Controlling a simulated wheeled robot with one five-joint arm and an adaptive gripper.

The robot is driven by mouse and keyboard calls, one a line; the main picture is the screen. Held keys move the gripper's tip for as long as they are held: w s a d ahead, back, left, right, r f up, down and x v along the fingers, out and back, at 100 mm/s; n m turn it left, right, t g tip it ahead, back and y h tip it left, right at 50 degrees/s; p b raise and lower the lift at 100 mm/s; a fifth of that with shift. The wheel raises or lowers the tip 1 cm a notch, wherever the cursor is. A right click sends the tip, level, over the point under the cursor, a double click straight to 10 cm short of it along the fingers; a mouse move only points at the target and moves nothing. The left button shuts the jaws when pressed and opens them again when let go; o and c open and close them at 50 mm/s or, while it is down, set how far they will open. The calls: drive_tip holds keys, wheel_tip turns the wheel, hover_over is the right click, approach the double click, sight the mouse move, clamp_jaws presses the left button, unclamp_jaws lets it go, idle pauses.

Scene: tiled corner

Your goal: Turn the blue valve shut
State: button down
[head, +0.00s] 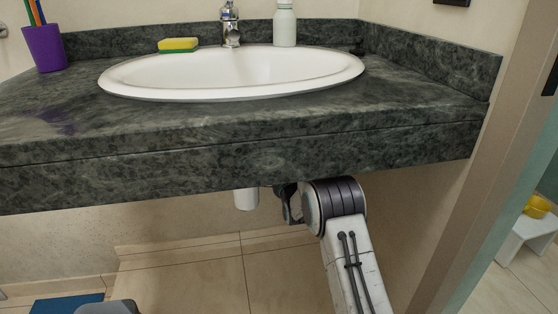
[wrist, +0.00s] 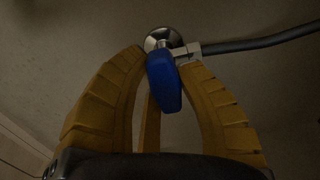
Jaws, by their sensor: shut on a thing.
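The blue valve (wrist: 165,82) shows in the wrist view as a blue lever handle in front of a round metal wall fitting (wrist: 160,39). A grey hose (wrist: 260,42) runs from the fitting to the right. My gripper (wrist: 167,66) has yellow ribbed fingers on both sides of the blue handle and is shut on it. The handle points down toward my palm in this view. In the head view my gripper (head: 288,207) is under the counter, mostly hidden by my own arm and the counter edge. The valve cannot be seen there.
A dark stone counter (head: 230,165) with a white basin (head: 235,72) hangs over my arm. A white drain pipe (head: 246,199) comes down left of my gripper. A door frame (head: 470,190) stands to the right. The floor below the counter is mostly clear.

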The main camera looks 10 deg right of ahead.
drive_tip(key=shift+a+f, duration=0.15)
drive_tip(key=c, duration=0.7)
unclamp_jaws()
